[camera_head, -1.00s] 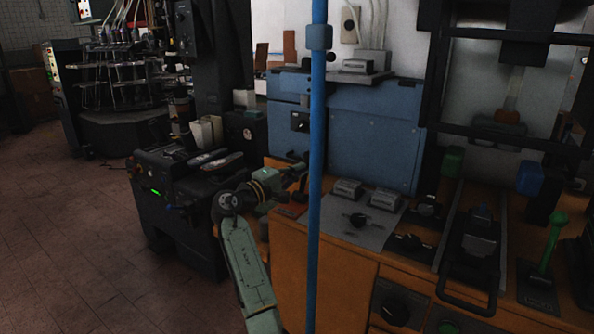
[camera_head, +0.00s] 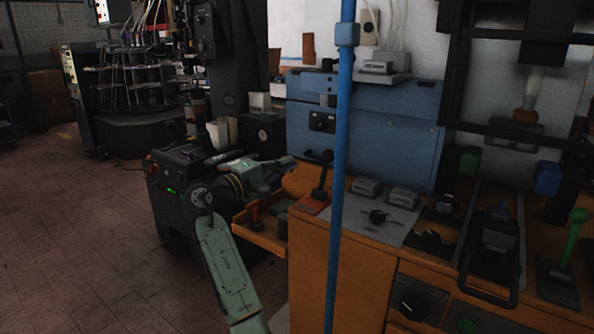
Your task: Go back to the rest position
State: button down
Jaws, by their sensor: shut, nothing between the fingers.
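My gripper (camera_head: 289,160) is at the end of my pale green arm, left of the blue pole. Its fingertips are small and dark here; it looks shut with nothing held. It is in front of the blue cabinet, beside and apart from a black lever (camera_head: 322,176) on a red base. My arm is bent at the elbow, with the forearm reaching to the right.
An orange bench (camera_head: 350,270) with knobs and switches fills the right. A blue vertical pole (camera_head: 338,230) stands in front of it. A black machine (camera_head: 170,205) is behind my arm. The tiled floor (camera_head: 80,240) at left is clear.

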jog(key=shift+s+a+r, duration=0.15)
jog(key=shift+s+a, duration=0.15)
jog(key=shift+a, duration=0.1)
